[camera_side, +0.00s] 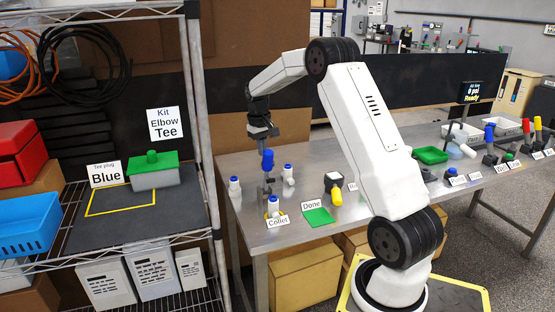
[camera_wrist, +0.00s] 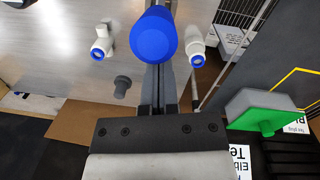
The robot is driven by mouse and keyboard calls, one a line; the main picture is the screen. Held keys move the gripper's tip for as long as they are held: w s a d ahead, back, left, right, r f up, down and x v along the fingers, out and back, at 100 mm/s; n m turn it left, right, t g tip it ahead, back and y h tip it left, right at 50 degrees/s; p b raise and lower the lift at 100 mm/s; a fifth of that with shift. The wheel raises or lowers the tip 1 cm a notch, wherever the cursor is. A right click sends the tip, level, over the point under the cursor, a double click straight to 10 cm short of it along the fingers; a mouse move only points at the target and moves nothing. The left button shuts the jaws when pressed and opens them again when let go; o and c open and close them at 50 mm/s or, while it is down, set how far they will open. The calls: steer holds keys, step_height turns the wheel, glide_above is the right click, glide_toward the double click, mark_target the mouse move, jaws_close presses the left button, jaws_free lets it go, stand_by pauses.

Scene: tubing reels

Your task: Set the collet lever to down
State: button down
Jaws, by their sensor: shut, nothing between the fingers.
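The collet lever has a blue knob (camera_side: 267,160) on a dark upright stem, and it stands up behind the "Collet" label (camera_side: 278,222). In the wrist view its blue knob (camera_wrist: 153,33) is large, at the top centre. My gripper (camera_side: 262,146) is shut and empty, pointing down close to the knob. In the wrist view the dark fingers of my gripper (camera_wrist: 160,82) are together just below the knob, and the knob partly covers their tips. I cannot tell whether they touch it. A white fitting with a blue ring (camera_side: 274,204) stands behind the label.
White blue-ringed fittings (camera_side: 235,187) (camera_side: 288,175) stand on either side of the lever. A green "Done" pad (camera_side: 318,217) and a yellow-handled lever (camera_side: 336,196) lie to the right. A wire shelf (camera_side: 205,150) with a green-lidded box (camera_side: 152,172) stands at left.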

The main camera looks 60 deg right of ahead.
steer(key=shift+s+a+t+h, duration=0.4)
steer(key=shift+s+a, duration=0.15)
steer(key=shift+s, duration=0.05)
stand_by(0.5)
steer(key=shift+s+a+f+t+h, duration=0.2)
steer(key=shift+s+a+t+h, duration=0.15)
steer(key=shift+s+a, duration=0.2)
steer(key=shift+s+a+f+t+h, duration=0.15)
steer(key=shift+s+a+t+h, duration=0.2)
steer(key=shift+s+a, duration=0.15)
steer(key=s+a+f, duration=0.3)
steer(key=s+a, duration=0.1)
steer(key=shift+s+f, duration=0.1)
steer(key=shift+f, duration=0.1)
steer(key=shift+r, duration=0.15)
glide_toward(267, 155)
steer(key=s+a+f, duration=0.1)
steer(key=s+a, duration=0.2)
steer(key=a, duration=0.2)
steer(key=shift+s+f, duration=0.2)
steer(key=shift+f, duration=0.1)
stand_by(0.4)
